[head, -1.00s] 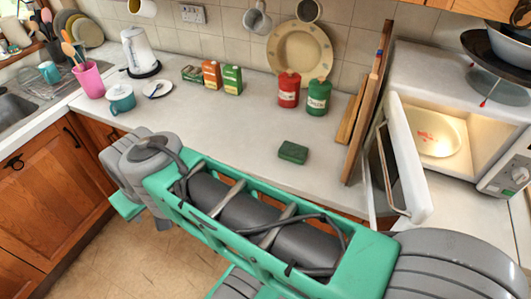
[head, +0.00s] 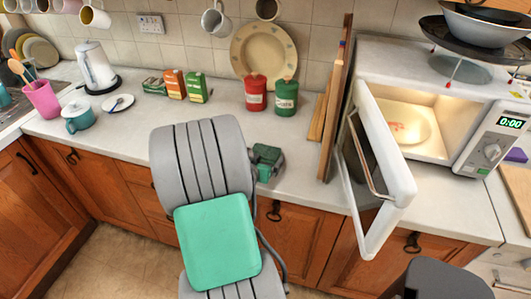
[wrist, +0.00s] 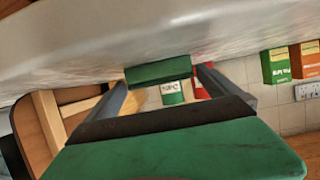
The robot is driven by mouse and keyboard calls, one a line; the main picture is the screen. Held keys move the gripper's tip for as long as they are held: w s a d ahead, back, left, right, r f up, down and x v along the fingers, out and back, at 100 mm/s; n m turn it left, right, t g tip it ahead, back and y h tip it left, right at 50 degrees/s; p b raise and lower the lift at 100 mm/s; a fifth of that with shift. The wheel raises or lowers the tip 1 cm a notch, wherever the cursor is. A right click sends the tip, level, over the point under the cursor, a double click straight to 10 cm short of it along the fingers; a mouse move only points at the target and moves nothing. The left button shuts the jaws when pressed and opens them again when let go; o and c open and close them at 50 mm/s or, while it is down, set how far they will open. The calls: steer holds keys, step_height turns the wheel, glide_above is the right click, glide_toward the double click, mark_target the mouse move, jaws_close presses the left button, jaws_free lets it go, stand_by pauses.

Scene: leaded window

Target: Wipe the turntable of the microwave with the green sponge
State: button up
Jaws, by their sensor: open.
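The green sponge (wrist: 158,72) lies on the worktop and shows in the wrist view between the tips of my gripper (wrist: 162,78). The jaws are open, one finger on each side of the sponge; whether they touch it I cannot tell. In the head view my arm hides most of the gripper, and a dark green shape beside the arm cannot be clearly told as sponge or gripper. The microwave (head: 455,72) stands at the right with its door (head: 385,160) open. Its pale turntable (head: 397,112) shows inside the lit cavity, with a reddish stain (head: 410,127) on it.
Wooden boards (head: 337,100) lean upright between the sponge's area and the microwave door, which juts past the worktop's front edge. Red (head: 256,93) and green (head: 286,97) canisters stand at the back. Bowls (head: 487,30) sit above the microwave. The worktop (head: 225,105) is clear before the cartons.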

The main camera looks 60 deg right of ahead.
mark_target(264, 156)
steer(key=shift+x, duration=0.8)
steer(key=shift+a, duration=0.1)
steer(key=c, duration=1.1)
steer(key=shift+c, duration=0.2)
steer(key=shift+r+p, duration=0.35)
steer(key=shift+r, duration=0.25)
step_height(264, 156, up, 3)
steer(key=shift+s+a+r+p, duration=0.1)
steer(key=shift+a+r+p, duration=0.1)
steer(key=shift+p, duration=0.9)
steer(key=s+a+r+p, duration=0.7)
steer(key=a+r, duration=0.1)
steer(key=a, duration=0.3)
steer(key=shift+a+r, duration=0.2)
steer(key=shift+a, duration=0.2)
